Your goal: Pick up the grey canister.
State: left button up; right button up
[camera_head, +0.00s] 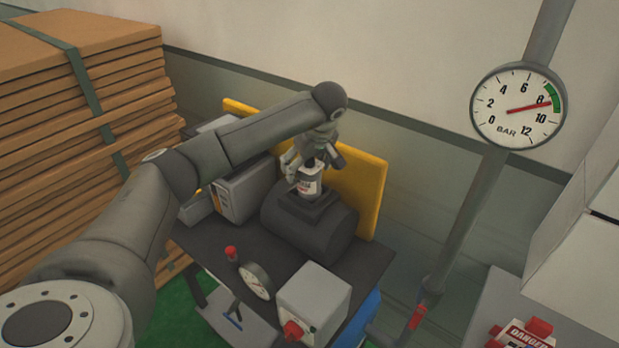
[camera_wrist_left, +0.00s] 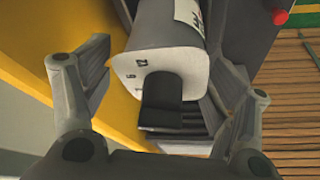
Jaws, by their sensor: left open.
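The small light grey canister (camera_head: 308,184) with a red and dark label stands on the dark mount on top of a dark horizontal cylinder. In the left wrist view my left gripper (camera_wrist_left: 165,85) has one finger on each side of the canister. I cannot tell whether either finger touches it. My right gripper is not in view.
The dark cylinder (camera_head: 307,225) rests on a dark table (camera_head: 375,262) before a yellow panel (camera_head: 362,190). A grey box with a red knob (camera_head: 313,300) and a small gauge (camera_head: 255,281) stand in front. Stacked brown boards (camera_head: 70,150) fill the left. A pipe with a pressure gauge (camera_head: 518,106) stands right.

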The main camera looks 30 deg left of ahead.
pick_arm(q)
jog(key=shift+d, duration=0.1)
jog(key=c, duration=1.2)
jog(key=shift+r, duration=0.1)
